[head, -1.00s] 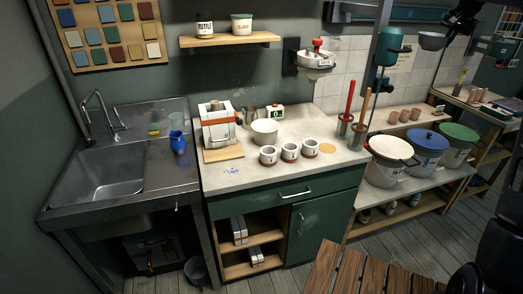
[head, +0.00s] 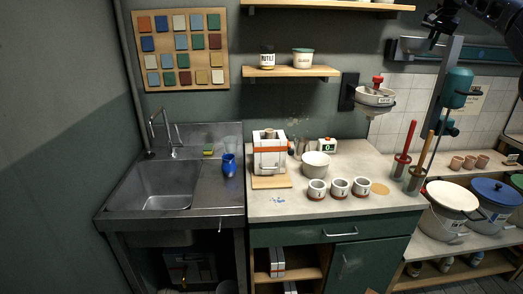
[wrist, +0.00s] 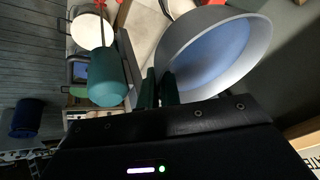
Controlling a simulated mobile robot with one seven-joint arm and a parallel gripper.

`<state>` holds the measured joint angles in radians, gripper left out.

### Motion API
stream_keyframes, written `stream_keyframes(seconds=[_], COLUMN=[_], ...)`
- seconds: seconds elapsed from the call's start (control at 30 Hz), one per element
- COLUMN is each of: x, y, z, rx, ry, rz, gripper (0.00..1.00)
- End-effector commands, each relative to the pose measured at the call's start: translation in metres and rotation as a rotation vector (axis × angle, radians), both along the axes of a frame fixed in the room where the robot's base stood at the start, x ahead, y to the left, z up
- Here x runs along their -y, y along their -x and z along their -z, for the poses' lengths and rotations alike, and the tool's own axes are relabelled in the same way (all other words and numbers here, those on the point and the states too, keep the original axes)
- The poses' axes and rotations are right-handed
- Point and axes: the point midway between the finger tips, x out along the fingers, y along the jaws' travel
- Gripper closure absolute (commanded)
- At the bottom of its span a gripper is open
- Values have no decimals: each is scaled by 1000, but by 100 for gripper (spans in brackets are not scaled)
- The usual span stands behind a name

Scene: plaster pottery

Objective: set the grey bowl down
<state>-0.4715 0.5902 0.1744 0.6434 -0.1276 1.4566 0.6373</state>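My gripper (wrist: 159,82) is shut on the wall of the grey bowl (wrist: 208,52), which fills the upper right of the wrist view with its inside showing bluish. In the head view my gripper (head: 434,22) is at the top right, with the grey bowl just below it, high and clear of any surface. A worktop (head: 300,212) over a green cabinet lies in the middle of the head view, lower than the bowl and to its left.
On the worktop stand a white bowl (head: 316,165), several small cups (head: 340,188), a white-and-orange machine (head: 270,155) and a round tan disc (head: 380,189). A teal mixer (head: 457,88) and lidded buckets (head: 453,196) are at right. The worktop's front left is mostly clear.

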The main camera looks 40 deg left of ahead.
Motion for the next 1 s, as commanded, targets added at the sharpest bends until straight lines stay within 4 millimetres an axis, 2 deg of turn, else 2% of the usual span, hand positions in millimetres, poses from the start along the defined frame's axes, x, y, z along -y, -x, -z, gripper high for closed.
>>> stream_keyframes(seconds=[0.03, 0.1, 0.4, 0.67, 1.0], x=[-23, -49, -156, -239, -335], y=[9, 20, 74, 133, 227], z=[9, 20, 76, 127, 193], rx=[-2, -4, -3, -3, -3], ry=[1, 1, 0, -1, -1], rz=[-27, -60, -198, -323, -490], gripper=[100, 100, 100, 100, 100])
